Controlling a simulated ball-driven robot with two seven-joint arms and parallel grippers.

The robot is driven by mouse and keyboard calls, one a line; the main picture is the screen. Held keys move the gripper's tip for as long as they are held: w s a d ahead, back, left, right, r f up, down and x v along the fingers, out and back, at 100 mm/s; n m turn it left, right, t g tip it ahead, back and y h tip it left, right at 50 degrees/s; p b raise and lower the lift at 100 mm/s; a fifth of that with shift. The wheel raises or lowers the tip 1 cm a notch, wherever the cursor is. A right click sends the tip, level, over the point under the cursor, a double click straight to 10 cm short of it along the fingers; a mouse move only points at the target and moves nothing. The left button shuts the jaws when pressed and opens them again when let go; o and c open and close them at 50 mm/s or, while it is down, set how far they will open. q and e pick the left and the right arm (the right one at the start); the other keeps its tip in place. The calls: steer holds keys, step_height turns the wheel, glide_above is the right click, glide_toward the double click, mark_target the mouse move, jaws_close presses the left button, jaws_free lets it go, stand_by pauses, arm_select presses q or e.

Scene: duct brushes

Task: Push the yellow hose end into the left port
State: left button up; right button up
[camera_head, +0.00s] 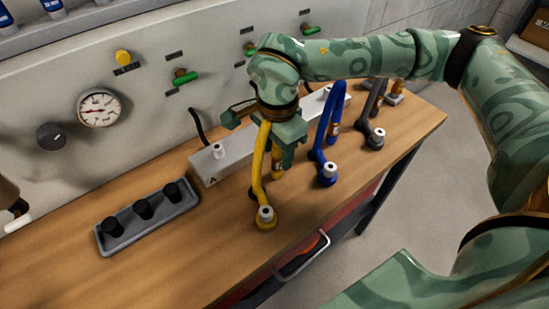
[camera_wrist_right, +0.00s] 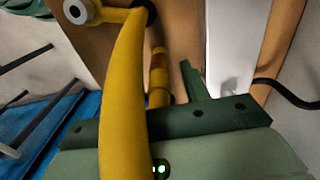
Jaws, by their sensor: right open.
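The yellow hose (camera_head: 257,170) rises from a round yellow base (camera_head: 265,222) near the table's front edge and bends over beneath my right wrist. Its brass-coloured end (camera_head: 277,160) hangs close to the fingers; it also shows in the right wrist view (camera_wrist_right: 158,78), behind the yellow hose (camera_wrist_right: 124,90). My right gripper (camera_head: 284,145) is open around this area; I cannot tell whether the end lies between the fingers. The pale manifold marked A (camera_head: 205,170) lies behind and left of it, with a white left port (camera_head: 218,149) on top.
A blue hose (camera_head: 326,130) on its base and a grey hose (camera_head: 372,105) stand to the right. A dark tray (camera_head: 108,240) with three black pieces lies at left. A black cable (camera_head: 198,122) runs behind the manifold. The front left tabletop is clear.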

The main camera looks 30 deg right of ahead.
steer(key=shift+f+b, duration=0.3)
steer(key=shift+f, duration=0.95)
steer(key=shift+p, duration=0.55)
jaws_close()
steer(key=shift+r, duration=0.15)
steer(key=shift+r+p, duration=2.65)
steer(key=shift+r, duration=0.25)
